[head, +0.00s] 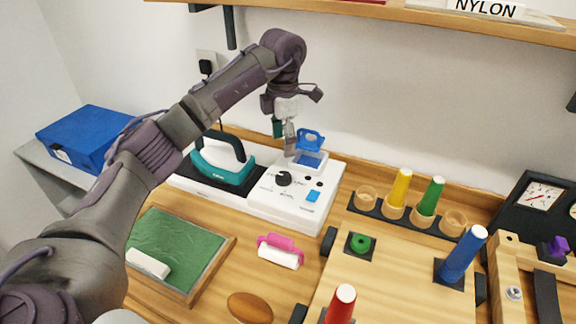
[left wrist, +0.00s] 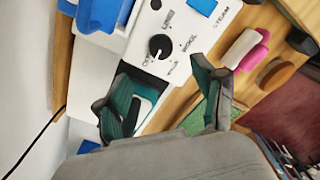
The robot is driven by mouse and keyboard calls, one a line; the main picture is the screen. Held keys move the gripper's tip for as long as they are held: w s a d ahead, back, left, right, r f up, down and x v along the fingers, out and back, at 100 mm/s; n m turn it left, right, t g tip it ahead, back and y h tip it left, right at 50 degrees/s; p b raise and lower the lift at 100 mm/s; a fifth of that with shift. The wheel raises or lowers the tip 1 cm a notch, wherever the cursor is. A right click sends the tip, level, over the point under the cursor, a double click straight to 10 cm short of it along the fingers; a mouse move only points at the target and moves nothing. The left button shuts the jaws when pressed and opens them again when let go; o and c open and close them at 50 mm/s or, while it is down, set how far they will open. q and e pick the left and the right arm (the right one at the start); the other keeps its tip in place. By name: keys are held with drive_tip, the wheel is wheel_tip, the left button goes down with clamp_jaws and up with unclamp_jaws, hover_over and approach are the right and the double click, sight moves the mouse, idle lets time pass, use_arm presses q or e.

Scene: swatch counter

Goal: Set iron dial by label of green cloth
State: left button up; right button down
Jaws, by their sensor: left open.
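The iron dial is a round black knob (head: 284,178) on the white iron station (head: 262,206); it also shows in the left wrist view (left wrist: 160,46). Small labels ring the dial; I can read STEAM near a blue button, and others are too small to read surely. My left gripper (head: 284,130) is open and empty above the back of the station, apart from the dial; its spread fingers (left wrist: 168,82) show in the left wrist view. A green panel (head: 178,240) lies in a wooden frame; I cannot tell whether it is cloth. My right gripper is out of view.
A teal iron (head: 222,168) rests on the station's left, and a blue-lidded tank (head: 308,160) stands behind the dial. A pink-and-white roller (head: 280,252) lies in front. Coloured pegs (head: 400,190) stand at right. A shelf (head: 400,12) bears a NYLON card (head: 487,9).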

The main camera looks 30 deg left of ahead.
sight(283, 175)
use_arm(q)
wheel_tip(283, 175, down, 10)
drive_tip(key=shift+s+f+p, duration=0.1)
drive_tip(key=shift+p, duration=0.95)
drive_tip(key=c, duration=1.1)
drive_tip(key=shift+c, duration=0.2)
